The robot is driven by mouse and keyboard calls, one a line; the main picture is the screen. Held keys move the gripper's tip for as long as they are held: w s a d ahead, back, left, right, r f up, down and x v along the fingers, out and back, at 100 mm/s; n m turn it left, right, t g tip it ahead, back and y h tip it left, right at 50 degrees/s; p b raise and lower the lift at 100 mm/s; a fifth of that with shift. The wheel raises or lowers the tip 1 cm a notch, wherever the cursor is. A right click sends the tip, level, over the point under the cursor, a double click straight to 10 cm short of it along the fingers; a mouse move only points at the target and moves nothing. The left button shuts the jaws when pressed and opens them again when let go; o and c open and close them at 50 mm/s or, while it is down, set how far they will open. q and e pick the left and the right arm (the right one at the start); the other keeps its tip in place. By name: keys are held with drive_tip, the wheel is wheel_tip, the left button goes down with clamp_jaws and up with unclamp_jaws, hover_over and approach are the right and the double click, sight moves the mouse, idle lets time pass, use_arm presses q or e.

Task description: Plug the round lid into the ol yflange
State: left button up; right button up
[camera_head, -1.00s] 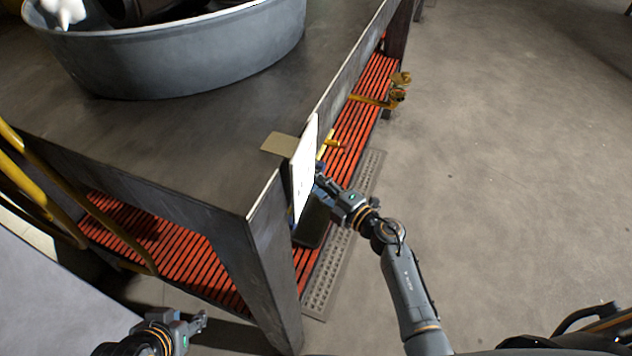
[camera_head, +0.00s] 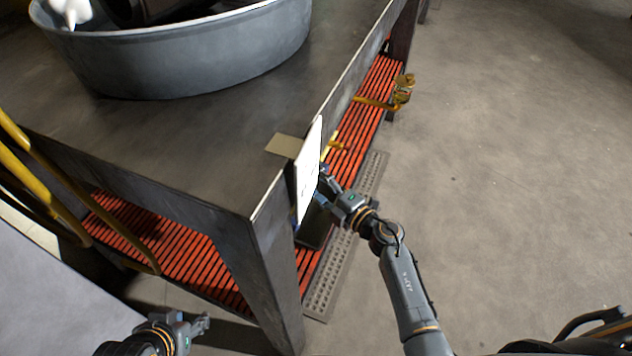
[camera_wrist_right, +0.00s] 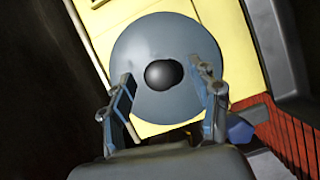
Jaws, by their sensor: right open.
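The round lid is a grey disc (camera_wrist_right: 135,45) with a dark round knob (camera_wrist_right: 164,74) at its centre, in the right wrist view. It is in front of a yellow panel. My right gripper (camera_wrist_right: 167,88) is open, one finger on each side of the knob, with a gap to it on both sides. In the head view the right gripper (camera_head: 326,181) is beside a white board at the table's edge, and the lid is hidden there. My left gripper (camera_head: 204,322) is low at the left, with nothing visible in it; its finger opening is unclear. I cannot make out the oil flange.
A dark metal table (camera_head: 180,150) carries a large grey tub (camera_head: 190,60). The upright white board (camera_head: 308,172) stands at its edge. Below is a red slatted shelf (camera_head: 375,95) with yellow fittings (camera_head: 402,90). Yellow rails (camera_head: 30,175) are at the left. Open floor (camera_head: 500,170) is at the right.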

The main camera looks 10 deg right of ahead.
drive_tip(key=v, duration=1.2)
drive_tip(key=shift+w+r, duration=0.1)
drive_tip(key=shift+r, duration=0.05)
